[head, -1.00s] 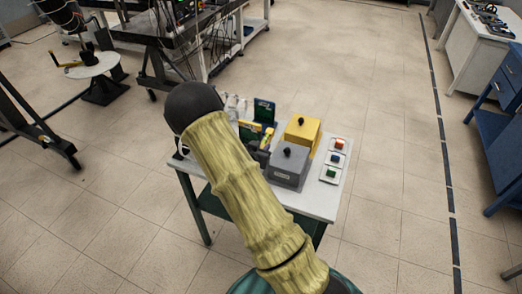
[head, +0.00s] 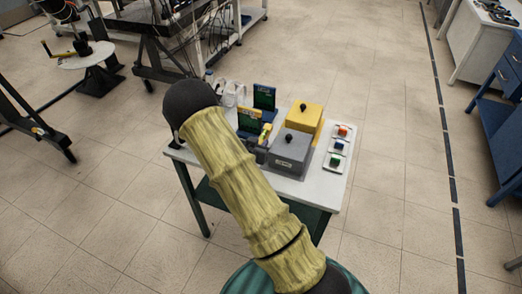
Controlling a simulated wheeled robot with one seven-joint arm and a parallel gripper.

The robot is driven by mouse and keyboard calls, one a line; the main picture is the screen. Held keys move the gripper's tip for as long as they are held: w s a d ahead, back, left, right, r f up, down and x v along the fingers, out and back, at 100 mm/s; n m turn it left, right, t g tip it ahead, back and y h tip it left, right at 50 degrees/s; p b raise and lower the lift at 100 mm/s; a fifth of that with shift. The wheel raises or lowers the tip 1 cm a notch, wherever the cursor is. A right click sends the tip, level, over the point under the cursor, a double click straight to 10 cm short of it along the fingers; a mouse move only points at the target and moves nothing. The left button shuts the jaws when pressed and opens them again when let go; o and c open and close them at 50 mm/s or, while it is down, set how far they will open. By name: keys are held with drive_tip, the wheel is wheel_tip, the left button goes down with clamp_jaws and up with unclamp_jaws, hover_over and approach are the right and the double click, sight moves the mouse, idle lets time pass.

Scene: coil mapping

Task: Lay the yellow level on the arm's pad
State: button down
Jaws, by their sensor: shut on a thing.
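My gripper (head: 262,144) is small and partly hidden behind my arm. It is shut on a small yellow piece, which looks like the yellow level (head: 266,132), in front of the upright green-and-yellow stands. Whether the level is clear of the table top cannot be told. A round white plate (head: 88,56) on a black stand, with a yellow-handled part beside it, is at the upper left. It may be the arm's pad, but I cannot be sure.
The white table (head: 325,190) carries a grey box (head: 289,152), a yellow box (head: 306,116), two upright stands (head: 264,96) and a tray of small coloured blocks (head: 338,146). A dark wheeled frame (head: 40,128) stands at left.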

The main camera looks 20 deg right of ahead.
drive_tip(key=shift+f+p, duration=0.3)
drive_tip(key=shift+f, duration=1.7)
drive_tip(key=shift+f, duration=0.15)
drive_tip(key=shift+f+p, duration=0.55)
drive_tip(key=shift+f, duration=1.4)
drive_tip(key=shift+d, duration=0.1)
drive_tip(key=shift+f, duration=0.2)
drive_tip(key=c, duration=1.5)
unclamp_jaws()
drive_tip(key=shift+o, duration=0.2)
drive_tip(key=shift+r, duration=0.1)
